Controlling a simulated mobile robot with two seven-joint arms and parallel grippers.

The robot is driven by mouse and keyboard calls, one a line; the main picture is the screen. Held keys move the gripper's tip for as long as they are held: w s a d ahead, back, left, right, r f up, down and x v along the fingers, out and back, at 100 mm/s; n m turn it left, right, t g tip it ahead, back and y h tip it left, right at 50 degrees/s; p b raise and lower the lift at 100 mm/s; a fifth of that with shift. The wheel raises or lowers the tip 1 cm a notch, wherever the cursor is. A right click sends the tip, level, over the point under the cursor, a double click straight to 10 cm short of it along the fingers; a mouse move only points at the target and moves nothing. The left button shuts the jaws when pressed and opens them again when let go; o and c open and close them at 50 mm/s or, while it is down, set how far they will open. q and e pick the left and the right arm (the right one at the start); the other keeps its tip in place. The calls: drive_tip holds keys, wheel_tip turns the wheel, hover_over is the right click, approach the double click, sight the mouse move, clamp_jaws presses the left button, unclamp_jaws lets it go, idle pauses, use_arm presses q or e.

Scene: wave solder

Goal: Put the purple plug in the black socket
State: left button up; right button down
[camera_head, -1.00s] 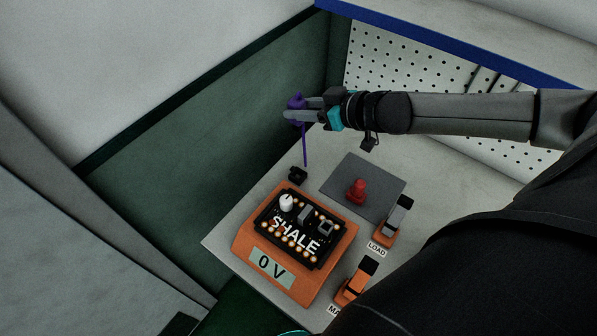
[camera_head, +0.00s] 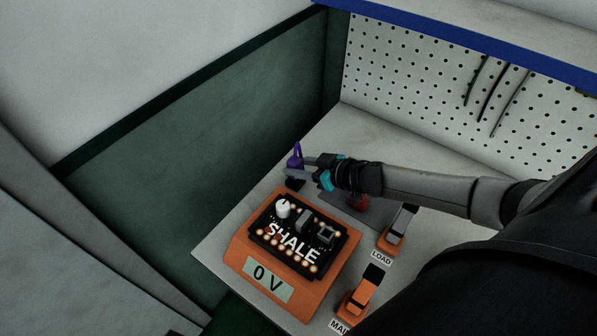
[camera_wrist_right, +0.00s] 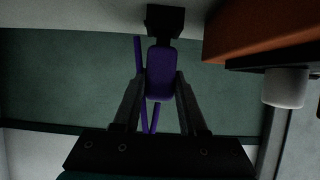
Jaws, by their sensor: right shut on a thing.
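My right gripper (camera_head: 303,169) is shut on the purple plug (camera_head: 296,160), which stands roughly upright. The black socket (camera_head: 295,185) is directly below the plug, at the back left of the bench beside the orange unit. In the right wrist view the plug (camera_wrist_right: 160,75) is between the two fingers, with its purple cable beside it. Its end lines up with the black socket (camera_wrist_right: 165,18) and appears to meet it. I cannot tell how far in it is. My left gripper is out of view.
An orange unit (camera_head: 240,245) with a black "SHALE" board and a "0 V" display stands just in front of the socket. A red object (camera_head: 358,202) on a dark grey mat is partly hidden by my right arm. Orange levers (camera_head: 392,238) stand at the right, one labelled "LOAD".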

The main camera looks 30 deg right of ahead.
drive_tip(key=shift+f, duration=0.55)
drive_tip(key=c, duration=0.9)
unclamp_jaws()
drive_tip(key=shift+f, duration=0.2)
drive_tip(key=o, duration=0.5)
drive_tip(key=shift+c, duration=0.2)
drive_tip(key=shift+r, duration=0.1)
drive_tip(key=shift+r, duration=0.15)
drive_tip(key=p+v, duration=0.1)
drive_tip(key=v, duration=0.6)
drive_tip(key=shift+s+p, duration=0.2)
drive_tip(key=shift+p, duration=0.15)
drive_tip(key=shift+d, duration=0.1)
